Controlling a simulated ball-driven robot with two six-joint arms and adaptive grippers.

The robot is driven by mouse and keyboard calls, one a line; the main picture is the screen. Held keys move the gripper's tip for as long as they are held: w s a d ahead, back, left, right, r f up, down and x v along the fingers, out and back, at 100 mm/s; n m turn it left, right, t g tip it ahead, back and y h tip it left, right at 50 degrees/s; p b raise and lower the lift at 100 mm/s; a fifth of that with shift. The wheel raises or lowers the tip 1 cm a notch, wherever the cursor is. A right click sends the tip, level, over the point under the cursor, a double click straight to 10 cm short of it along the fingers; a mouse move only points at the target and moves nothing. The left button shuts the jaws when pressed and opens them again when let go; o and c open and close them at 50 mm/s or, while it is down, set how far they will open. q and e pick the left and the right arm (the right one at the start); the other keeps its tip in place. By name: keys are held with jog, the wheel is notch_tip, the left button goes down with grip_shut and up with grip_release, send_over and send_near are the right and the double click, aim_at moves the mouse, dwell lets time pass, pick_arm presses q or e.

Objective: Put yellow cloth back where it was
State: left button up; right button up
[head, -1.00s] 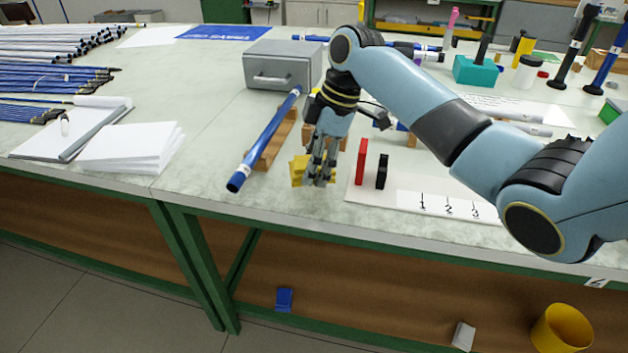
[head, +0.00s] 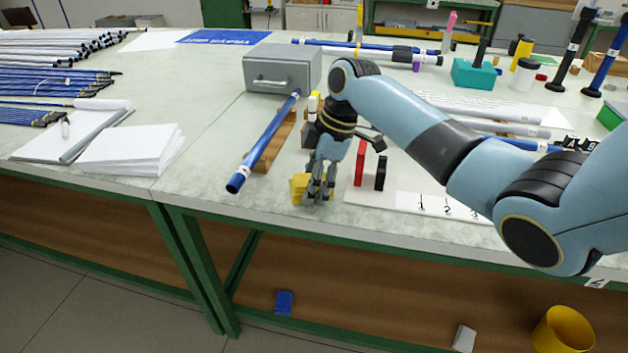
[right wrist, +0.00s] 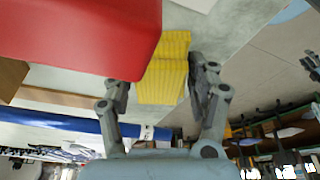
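The yellow cloth (head: 299,187) is a folded, ridged bundle at the front of the worktop, left of the white numbered board. My right gripper (head: 319,198) points down at it, with its fingers over the cloth's right part. In the right wrist view the cloth (right wrist: 163,75) lies between the two fingers (right wrist: 160,85). The right finger lies against it, and the left fingertip is partly covered by a red block (right wrist: 75,35). Whether the cloth touches the worktop is unclear. My left gripper is not in view.
A blue rod (head: 265,140) on a wooden rest and a grey drawer box (head: 282,68) are to the left. The front edge is near.

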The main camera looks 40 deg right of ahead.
jog(key=o, duration=0.4)
jog(key=shift+f, duration=0.65)
jog(key=shift+s, duration=0.1)
jog(key=v, duration=0.4)
jog(key=p+v, duration=0.1)
jog(key=v, duration=0.8)
jog(key=shift+w+r, duration=0.3)
jog(key=shift+r, duration=0.05)
jog(key=shift+a, duration=0.1)
